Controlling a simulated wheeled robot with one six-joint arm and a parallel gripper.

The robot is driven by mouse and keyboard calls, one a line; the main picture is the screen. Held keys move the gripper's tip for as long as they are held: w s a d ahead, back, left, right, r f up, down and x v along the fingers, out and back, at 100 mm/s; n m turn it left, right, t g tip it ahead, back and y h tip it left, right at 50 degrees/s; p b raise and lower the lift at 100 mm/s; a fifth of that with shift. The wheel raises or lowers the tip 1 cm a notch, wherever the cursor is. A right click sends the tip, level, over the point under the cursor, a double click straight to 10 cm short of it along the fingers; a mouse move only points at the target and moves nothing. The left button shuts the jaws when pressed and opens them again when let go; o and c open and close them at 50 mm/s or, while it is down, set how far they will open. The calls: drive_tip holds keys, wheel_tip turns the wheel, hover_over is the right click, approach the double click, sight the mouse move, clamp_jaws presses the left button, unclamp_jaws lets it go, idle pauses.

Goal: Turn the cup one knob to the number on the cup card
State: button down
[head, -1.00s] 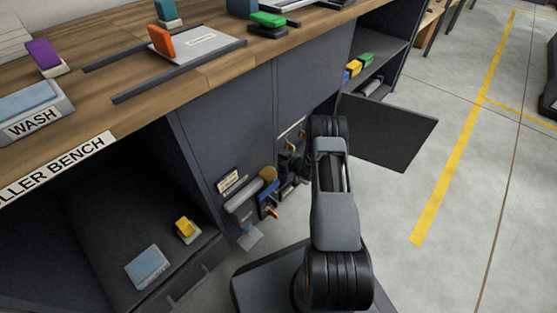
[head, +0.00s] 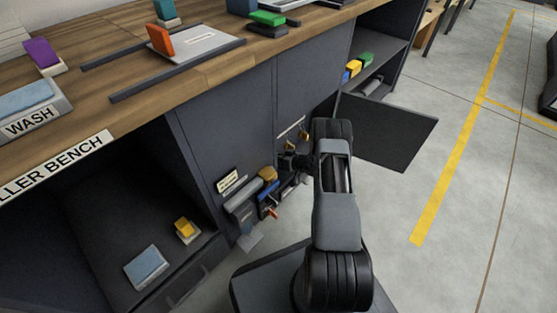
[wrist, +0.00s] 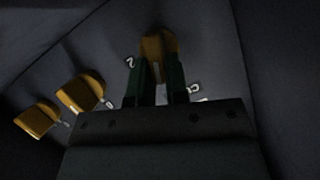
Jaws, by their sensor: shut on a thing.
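My gripper (wrist: 161,84) is shut on a brass-coloured knob (wrist: 158,45) on the dark cabinet front, one green finger on each side of it. Small white numerals show around this knob; a "2" (wrist: 130,62) is at its left, others at lower right are partly hidden by a finger. Two more brass knobs, a nearer one (wrist: 80,93) and a farther one (wrist: 37,120), stand to the left. I cannot tell from any label which is cup one. In the head view a small pale card (head: 228,181) is on the cabinet front; its text is too small to read.
Tools in a rack (head: 255,195) hang left of my gripper. An open dark door (head: 388,132) stands to the right of my arm. The wooden bench top (head: 150,75) is above, and clear floor lies to the right.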

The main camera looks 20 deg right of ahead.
drive_tip(key=m, duration=0.1)
drive_tip(key=m+y+b, duration=0.1)
drive_tip(key=m+y, duration=0.1)
drive_tip(key=shift+w+d+f+b, duration=0.1)
drive_tip(key=shift+d+f+b, duration=0.15)
drive_tip(key=shift+d+b, duration=0.1)
drive_tip(key=shift+m+g, duration=0.3)
idle(0.3)
drive_tip(key=c, duration=1.1)
unclamp_jaws()
drive_tip(key=shift+p+v, duration=2.45)
drive_tip(key=shift+v, duration=4.4)
drive_tip(key=shift+d+f, duration=0.1)
drive_tip(key=shift+f, duration=0.05)
